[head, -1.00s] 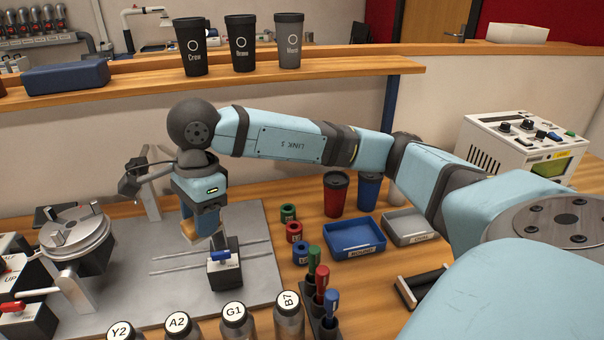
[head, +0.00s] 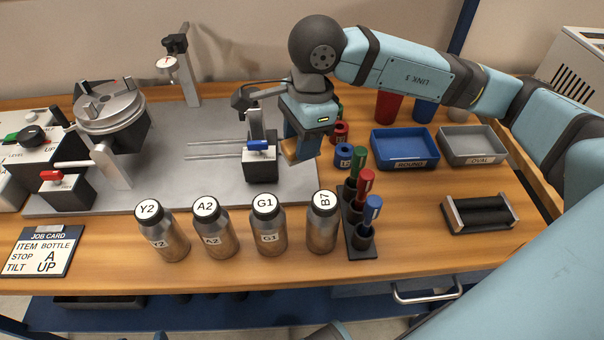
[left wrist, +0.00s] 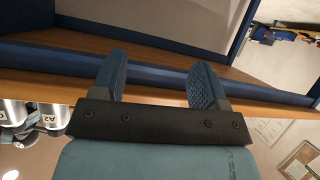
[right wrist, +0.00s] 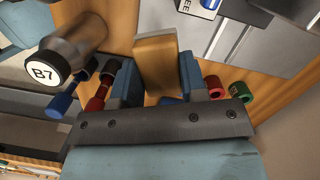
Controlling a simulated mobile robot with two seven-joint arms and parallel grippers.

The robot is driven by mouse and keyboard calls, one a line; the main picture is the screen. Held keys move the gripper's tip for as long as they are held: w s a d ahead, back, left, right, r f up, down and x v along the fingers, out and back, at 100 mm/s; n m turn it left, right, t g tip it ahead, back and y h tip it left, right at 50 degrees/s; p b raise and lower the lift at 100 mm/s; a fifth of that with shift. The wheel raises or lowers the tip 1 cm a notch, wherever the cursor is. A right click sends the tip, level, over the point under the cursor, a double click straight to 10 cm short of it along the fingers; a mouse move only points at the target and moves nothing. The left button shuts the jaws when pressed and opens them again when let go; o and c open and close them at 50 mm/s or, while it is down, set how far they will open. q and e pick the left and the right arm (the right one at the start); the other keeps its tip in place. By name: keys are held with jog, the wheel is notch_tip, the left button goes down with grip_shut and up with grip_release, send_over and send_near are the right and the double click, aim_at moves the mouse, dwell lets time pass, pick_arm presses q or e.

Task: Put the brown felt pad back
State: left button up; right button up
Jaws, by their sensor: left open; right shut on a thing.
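The brown felt pad (right wrist: 157,62) is a tan block between the fingers of my right gripper (right wrist: 160,85) in the right wrist view. In the head view the right gripper (head: 300,152) points down, and the pad (head: 291,153) shows at its fingertips, just right of the black block with the blue lever. It hangs above the right edge of the grey plate; whether it touches anything below cannot be told. My left gripper (left wrist: 160,85) is open and empty in the left wrist view, near a wooden edge.
Bottles Y2, A2, G1 (head: 268,225) and B7 (head: 322,222) stand in front of the plate. A marker rack (head: 360,220), small coloured rings (head: 343,155), a blue tray (head: 404,148) and a grey tray (head: 473,146) lie right. The rotary chuck (head: 110,110) stands left.

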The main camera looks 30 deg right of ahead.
send_over(299, 185)
jog(key=f, duration=0.4)
jog(key=shift+d+f, duration=0.15)
jog(key=shift+d, duration=0.1)
notch_tip(299, 185, down, 4)
jog(key=shift+r+b, duration=0.1)
jog(key=shift+b, duration=0.5)
jog(key=shift+f, duration=0.35)
pick_arm(q)
jog(key=shift+w+d+r+t, duration=0.35)
jog(key=shift+r+t, duration=0.05)
jog(key=shift+r, duration=0.2)
pick_arm(e)
jog(key=shift+f, duration=0.1)
jog(key=o, duration=0.9)
jog(key=shift+c, duration=0.2)
jog(key=shift+o, duration=0.2)
pick_arm(q)
jog(key=shift+w+d+r+h, duration=0.2)
jog(key=shift+w+r+h, duration=0.1)
jog(key=shift+r, duration=0.15)
